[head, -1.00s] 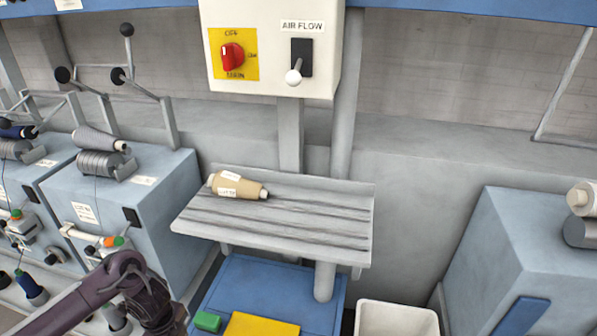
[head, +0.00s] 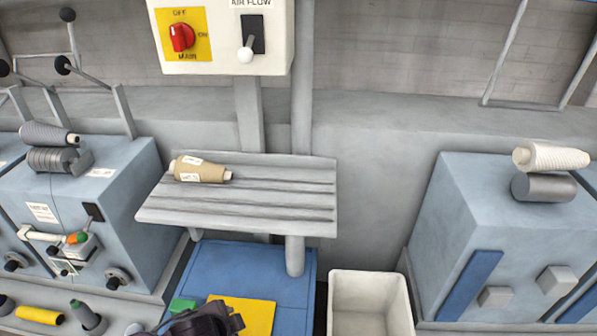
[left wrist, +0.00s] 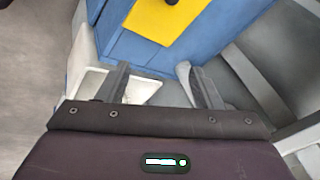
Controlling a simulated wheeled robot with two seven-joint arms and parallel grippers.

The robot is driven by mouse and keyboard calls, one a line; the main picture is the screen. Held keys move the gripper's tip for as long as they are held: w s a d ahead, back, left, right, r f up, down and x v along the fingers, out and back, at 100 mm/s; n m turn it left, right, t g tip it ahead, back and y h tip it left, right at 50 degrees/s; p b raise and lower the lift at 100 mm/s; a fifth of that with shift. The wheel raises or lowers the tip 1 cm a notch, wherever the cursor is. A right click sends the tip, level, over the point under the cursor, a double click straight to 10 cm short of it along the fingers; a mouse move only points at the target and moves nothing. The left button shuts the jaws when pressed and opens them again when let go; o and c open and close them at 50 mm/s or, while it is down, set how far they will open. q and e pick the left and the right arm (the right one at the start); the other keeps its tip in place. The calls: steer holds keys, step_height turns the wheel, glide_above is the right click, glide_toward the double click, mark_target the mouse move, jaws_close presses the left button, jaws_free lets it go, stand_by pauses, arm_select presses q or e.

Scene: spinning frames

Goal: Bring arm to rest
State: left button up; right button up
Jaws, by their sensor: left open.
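A dark part of my left arm (head: 205,320) shows at the bottom edge of the head view, over the blue surface with the yellow sheet. Its fingertips cannot be made out there. In the left wrist view my left gripper (left wrist: 160,86) has its two grey fingers spread apart, with nothing between them. Behind the fingers are a pale container (left wrist: 140,90) and the blue surface (left wrist: 225,40). My right arm and gripper are in neither view.
A grey slatted shelf (head: 240,215) holds a tan yarn cone (head: 200,171). Above it hangs a switch box (head: 225,62). A white bin (head: 368,285) stands right of the blue surface. Blue-grey machines stand left (head: 125,190) and right (head: 440,215).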

arm_select(q)
steer(key=s+a+r+n+g+y, duration=0.1)
steer(key=s+a+r+n, duration=0.2)
steer(key=s+n, duration=0.2)
steer(key=s+a+r+n+g, duration=0.1)
steer(key=s+a+r+n, duration=0.15)
steer(key=s+n, duration=0.25)
step_height(320, 180, down, 28)
steer(key=s+g, duration=0.1)
steer(key=g, duration=0.1)
steer(key=s+a+f, duration=0.3)
steer(key=s+f, duration=1.7)
steer(key=shift+s+g, duration=0.25)
steer(key=shift+g, duration=0.15)
